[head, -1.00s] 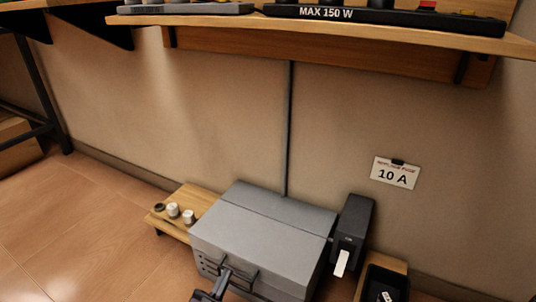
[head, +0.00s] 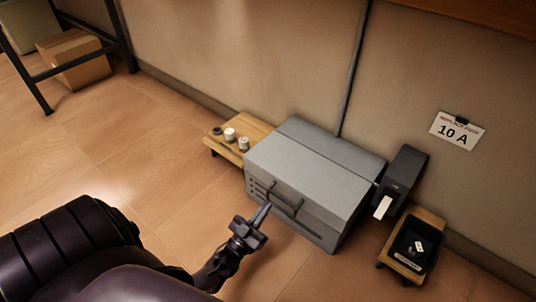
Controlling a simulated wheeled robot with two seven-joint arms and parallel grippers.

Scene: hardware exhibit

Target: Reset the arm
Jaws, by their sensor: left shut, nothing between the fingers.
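My left arm (head: 70,245) comes in from the lower left of the head view, dark and large. Its gripper (head: 260,215) is shut and empty. In the picture the fingertips lie just in front of the grey metal box (head: 310,165), close to the handles on its front. I cannot tell whether they touch it. My right gripper is not in view.
A low wooden board (head: 258,130) with several small cylinders stands left of the box. A dark device (head: 405,170) with a white tab and a black tray (head: 400,245) are at right. A 10 A sign (head: 456,131) hangs on the wall.

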